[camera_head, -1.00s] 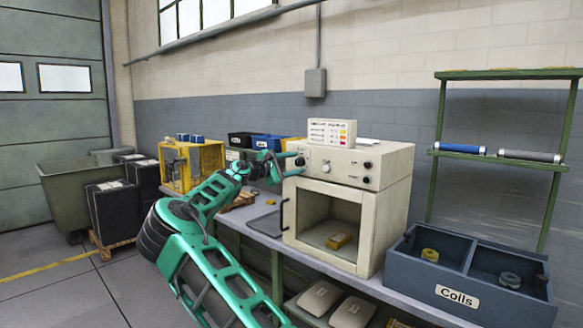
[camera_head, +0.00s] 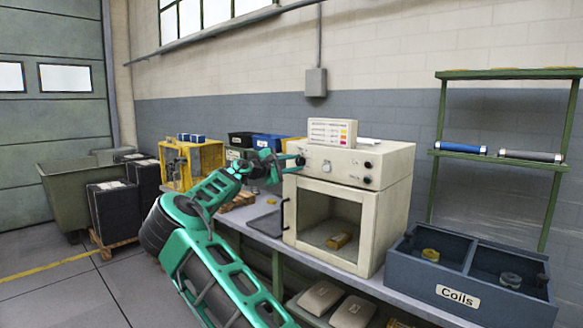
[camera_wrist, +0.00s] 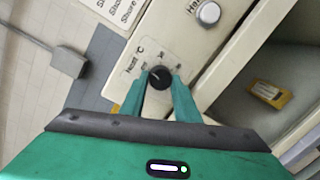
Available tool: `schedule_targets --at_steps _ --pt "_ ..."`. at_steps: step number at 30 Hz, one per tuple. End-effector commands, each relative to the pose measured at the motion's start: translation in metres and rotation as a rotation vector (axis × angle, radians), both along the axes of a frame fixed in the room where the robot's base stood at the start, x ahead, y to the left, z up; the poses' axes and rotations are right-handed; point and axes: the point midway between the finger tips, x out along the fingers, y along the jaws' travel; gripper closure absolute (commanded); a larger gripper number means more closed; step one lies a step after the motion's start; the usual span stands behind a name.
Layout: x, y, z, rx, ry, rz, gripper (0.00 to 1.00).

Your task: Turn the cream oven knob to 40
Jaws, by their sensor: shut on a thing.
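The cream oven (camera_head: 400,205) stands on the bench with its window side facing me. Its heat knob (camera_wrist: 159,78) is a round black knob with a light pointer mark, on a cream panel lettered "Heat °C". My gripper (camera_wrist: 159,84) is shut on this knob, one green finger on each side. The scale numbers around the knob are too small to read surely, and the fingers hide part of the scale. In the head view my gripper (camera_head: 291,161) reaches the left end of the oven's upper panel.
A white round button (camera_wrist: 208,13) is on the panel beside the knob. A yellow block (camera_head: 339,240) lies inside the oven chamber. A blue-grey coils bin (camera_head: 405,268) is at right, a yellow machine (camera_head: 190,163) at left.

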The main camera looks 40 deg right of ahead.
Motion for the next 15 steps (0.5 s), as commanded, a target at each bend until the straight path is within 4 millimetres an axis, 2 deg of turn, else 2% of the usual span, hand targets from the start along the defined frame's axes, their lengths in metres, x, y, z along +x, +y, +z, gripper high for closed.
schedule_targets --at_steps 15 --pt "-0.0019 -0.0003 -0.0012 0.043 -0.473 -0.004 0.94"
